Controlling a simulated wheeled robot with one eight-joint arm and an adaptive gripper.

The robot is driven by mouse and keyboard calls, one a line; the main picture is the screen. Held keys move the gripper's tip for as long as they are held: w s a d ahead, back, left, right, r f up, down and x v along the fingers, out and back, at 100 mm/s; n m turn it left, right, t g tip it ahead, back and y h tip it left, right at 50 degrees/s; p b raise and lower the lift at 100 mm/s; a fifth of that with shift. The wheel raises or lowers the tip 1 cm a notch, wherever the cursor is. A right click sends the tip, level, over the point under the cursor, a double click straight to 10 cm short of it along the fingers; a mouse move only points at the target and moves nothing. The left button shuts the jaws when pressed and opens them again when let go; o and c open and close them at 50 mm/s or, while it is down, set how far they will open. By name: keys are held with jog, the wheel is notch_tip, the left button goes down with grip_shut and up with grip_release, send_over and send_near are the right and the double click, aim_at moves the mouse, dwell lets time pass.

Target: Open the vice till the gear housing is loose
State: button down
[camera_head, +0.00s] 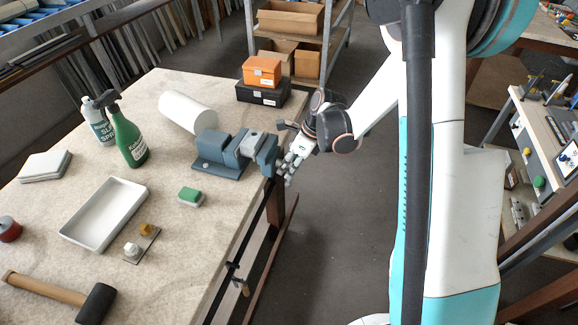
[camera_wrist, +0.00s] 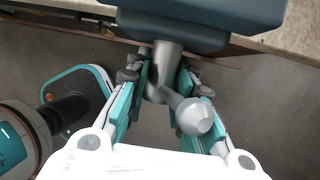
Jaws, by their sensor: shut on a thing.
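The blue-grey vice (camera_head: 222,160) is fixed at the right edge of the workbench. A light grey piece, apparently the gear housing (camera_head: 252,142), sits between its jaws; I cannot tell how tightly. My gripper (camera_head: 285,164) is at the outer end of the vice, beyond the bench edge. In the wrist view its two fingers (camera_wrist: 163,76) are on either side of the grey vice handle (camera_wrist: 195,117), at the screw end. The handle's round knob points toward the camera. The vice body (camera_wrist: 205,18) fills the top of that view. The gear housing is hidden there.
Orange (camera_head: 262,70) and black boxes are stacked behind the vice. The floor beside the bench is clear.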

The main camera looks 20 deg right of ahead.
jog(key=shift+t+h+b, duration=0.4)
jog(key=shift+t+h, duration=0.3)
jog(key=shift+t, duration=0.3)
jog(key=c, duration=1.4)
grip_release()
jog(key=shift+o, duration=0.2)
jog(key=v, duration=1.2)
